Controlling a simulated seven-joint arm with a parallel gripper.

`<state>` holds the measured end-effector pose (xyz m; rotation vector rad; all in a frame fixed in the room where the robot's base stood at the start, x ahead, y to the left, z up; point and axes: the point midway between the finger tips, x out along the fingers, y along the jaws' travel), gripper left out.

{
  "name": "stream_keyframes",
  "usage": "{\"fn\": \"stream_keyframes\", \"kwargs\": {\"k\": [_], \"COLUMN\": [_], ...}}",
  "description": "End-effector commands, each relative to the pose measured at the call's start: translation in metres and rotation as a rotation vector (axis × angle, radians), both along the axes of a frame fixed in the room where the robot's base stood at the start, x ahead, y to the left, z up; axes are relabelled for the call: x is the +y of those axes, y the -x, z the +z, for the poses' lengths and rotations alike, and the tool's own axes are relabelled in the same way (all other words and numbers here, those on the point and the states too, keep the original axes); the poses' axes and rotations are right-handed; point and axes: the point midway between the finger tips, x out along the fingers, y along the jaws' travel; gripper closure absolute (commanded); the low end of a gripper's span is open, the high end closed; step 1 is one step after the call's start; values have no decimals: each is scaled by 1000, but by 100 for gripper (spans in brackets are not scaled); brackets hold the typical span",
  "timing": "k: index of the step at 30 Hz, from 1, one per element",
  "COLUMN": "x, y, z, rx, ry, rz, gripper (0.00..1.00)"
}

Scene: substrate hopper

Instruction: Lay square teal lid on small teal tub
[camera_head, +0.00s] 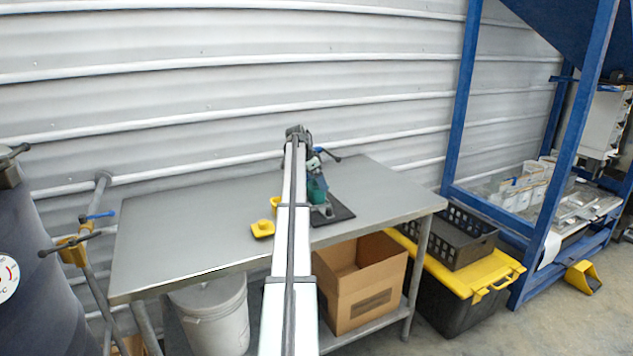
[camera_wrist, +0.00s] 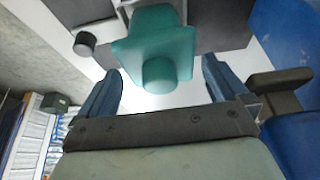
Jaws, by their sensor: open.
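My gripper (camera_wrist: 162,68) is open, its two blue fingers spread apart in the wrist view. The square teal lid (camera_wrist: 150,35), with a round knob (camera_wrist: 158,72), shows beyond and between the fingertips. The knob lies in line with the gap, and I see no finger touching it. In the head view a teal thing (camera_head: 317,192) is at the far end of my arm, beside a black mat (camera_head: 340,213) on the metal table. My arm partly hides it, and I cannot tell lid from tub there. I cannot make out the small teal tub separately.
A yellow lidlike piece (camera_head: 262,229) and another yellow thing (camera_head: 275,203) lie left of my arm on the grey table (camera_head: 190,225). The table's left half is clear. A cardboard box (camera_head: 360,285) and a white bucket (camera_head: 215,315) stand below. Corrugated wall behind.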

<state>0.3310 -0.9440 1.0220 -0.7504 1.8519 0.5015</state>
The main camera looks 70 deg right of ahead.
Motion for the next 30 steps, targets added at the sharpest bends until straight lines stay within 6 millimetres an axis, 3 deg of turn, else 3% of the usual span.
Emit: {"fn": "stream_keyframes", "kwargs": {"k": [5,21,30], "x": [4,30,36], "y": [-5,-32,-38], "z": [16,106,126], "rx": [-1,0,1], "ry": [1,1,1], "rz": [0,0,0], "gripper": [0,0,0]}}
